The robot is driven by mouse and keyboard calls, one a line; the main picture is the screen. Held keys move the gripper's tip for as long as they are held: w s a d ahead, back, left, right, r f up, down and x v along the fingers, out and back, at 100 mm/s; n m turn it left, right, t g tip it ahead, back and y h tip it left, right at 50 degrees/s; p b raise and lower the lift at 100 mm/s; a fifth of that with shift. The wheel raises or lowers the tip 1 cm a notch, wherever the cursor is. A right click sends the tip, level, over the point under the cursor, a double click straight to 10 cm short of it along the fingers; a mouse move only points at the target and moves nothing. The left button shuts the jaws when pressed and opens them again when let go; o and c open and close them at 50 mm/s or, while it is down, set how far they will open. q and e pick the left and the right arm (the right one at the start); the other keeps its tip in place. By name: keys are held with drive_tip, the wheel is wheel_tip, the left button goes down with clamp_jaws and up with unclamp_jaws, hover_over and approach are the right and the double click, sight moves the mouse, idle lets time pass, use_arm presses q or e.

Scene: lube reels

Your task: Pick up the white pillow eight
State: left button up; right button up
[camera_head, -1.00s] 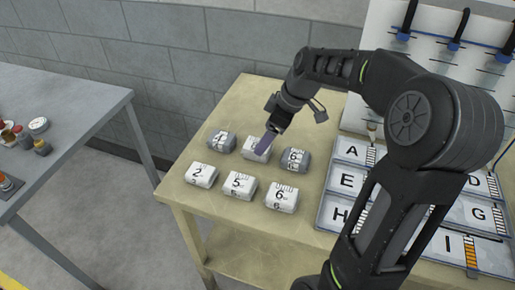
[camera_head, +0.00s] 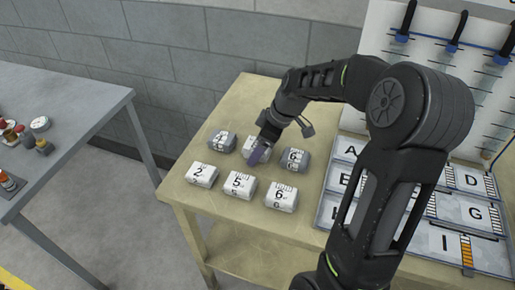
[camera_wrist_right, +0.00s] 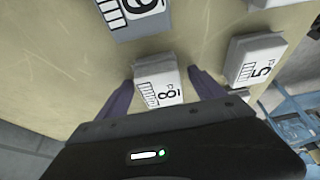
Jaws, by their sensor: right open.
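The white pillow eight (camera_wrist_right: 158,82) lies on the tan table in the back row, between two grey pillows. In the head view most of the white pillow (camera_head: 250,145) is hidden behind my right gripper. My right gripper (camera_wrist_right: 160,88) is open, with its two purple fingers on either side of the pillow in the wrist view. In the head view the right gripper (camera_head: 259,152) is at the pillow; I cannot tell whether the fingers touch it. My left gripper is not in view.
A grey pillow six (camera_head: 294,160) sits close on the right, and another grey pillow (camera_head: 222,141) on the left. White pillows two (camera_head: 201,174), five (camera_head: 239,185) and six (camera_head: 282,196) form the front row. Lettered trays (camera_head: 468,215) cover the table's right side.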

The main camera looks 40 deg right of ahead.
drive_tip(key=c, duration=1.5)
drive_tip(key=shift+o, duration=0.2)
drive_tip(key=shift+r, duration=0.1)
wheel_tip(320, 180, up, 10)
drive_tip(key=shift+f+b, duration=0.1)
drive_tip(key=shift+b, duration=0.45)
